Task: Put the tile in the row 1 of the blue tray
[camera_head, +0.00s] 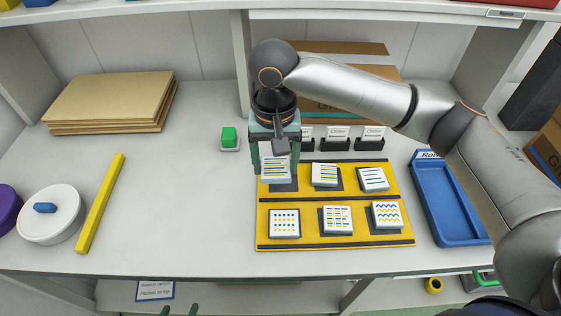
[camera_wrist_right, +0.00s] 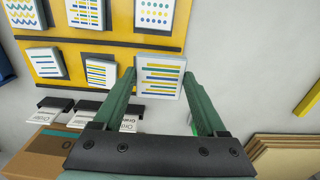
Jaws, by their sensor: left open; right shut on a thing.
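My right gripper (camera_head: 274,160) is shut on a white tile (camera_head: 276,172) with blue, yellow and green lines. In the right wrist view the tile (camera_wrist_right: 160,77) sits between the green fingertips (camera_wrist_right: 160,85). It is over the upper left place of the yellow board (camera_head: 335,203), and a dark holder (camera_head: 284,187) shows just below it. The blue tray (camera_head: 444,203) is at the right, its bare floor partly hidden by my right arm. Its label (camera_head: 428,154) is partly covered.
Several other patterned tiles (camera_head: 325,175) sit on the board. Small black card holders (camera_head: 337,140) and cardboard boxes stand behind it. A green button (camera_head: 229,138), a yellow bar (camera_head: 100,204) and a white round container (camera_head: 50,222) are at left.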

